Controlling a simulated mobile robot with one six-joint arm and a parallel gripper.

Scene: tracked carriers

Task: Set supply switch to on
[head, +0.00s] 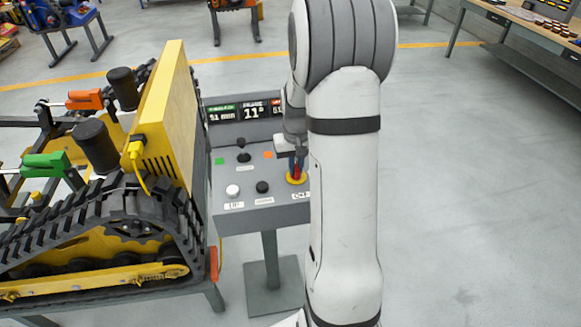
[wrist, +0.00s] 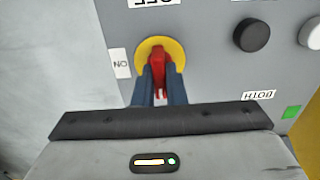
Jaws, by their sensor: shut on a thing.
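The supply switch is a red rotary handle (wrist: 158,68) on a round yellow plate (wrist: 149,46). An ON label (wrist: 120,64) is beside the plate in the wrist view, and another label, partly cut off, sits at the top edge. My gripper (wrist: 160,80) is shut on the red handle, with one blue finger on each side. In the head view the yellow plate (head: 297,179) shows at the right end of the grey control console (head: 262,215). My arm partly hides that end, and the fingers (head: 297,164) are small there.
The console also carries a black button (head: 262,187), a white button (head: 232,190), a black joystick (head: 243,155) and a display (head: 246,110). A yellow tracked carrier (head: 170,120) stands close on the left. Open floor (head: 450,180) lies to the right.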

